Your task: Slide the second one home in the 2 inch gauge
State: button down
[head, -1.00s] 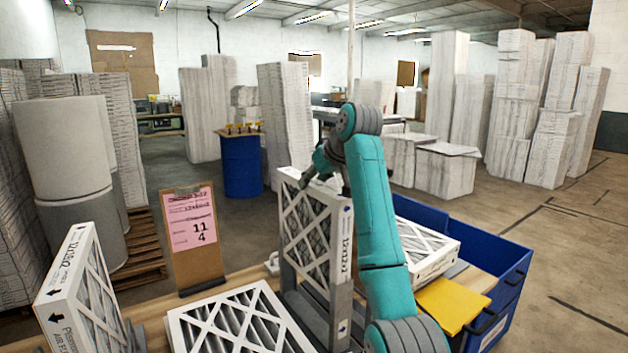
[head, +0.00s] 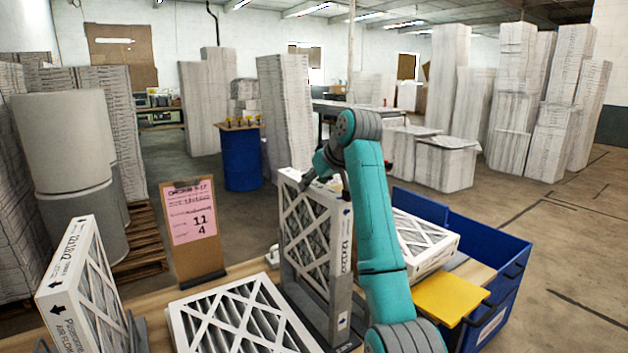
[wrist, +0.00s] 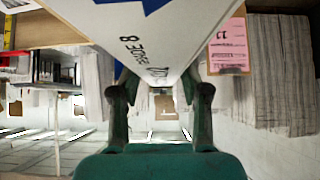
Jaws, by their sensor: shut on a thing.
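A white-framed pleated filter (head: 312,240) marked 12x12x2 stands upright in the grey gauge (head: 342,295) on the bench in the head view. My gripper (head: 322,172) is shut on the filter's top edge. In the wrist view my gripper's fingers (wrist: 159,98) grip both sides of the filter's white frame (wrist: 150,40). The filter's lower edge is mostly hidden by the gauge, so I cannot tell whether it touches the bottom. Another filter (head: 78,290) stands upright at the left in a grey holder.
A filter (head: 245,318) lies flat in front of the gauge. A clipboard with a pink card (head: 192,222) stands behind it. At the right, a filter (head: 422,240) lies by a blue bin (head: 505,290), near a yellow panel (head: 452,300).

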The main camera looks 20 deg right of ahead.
jog(key=shift+f, duration=6.75)
jog(key=shift+r, duration=0.6)
dwell(0.7)
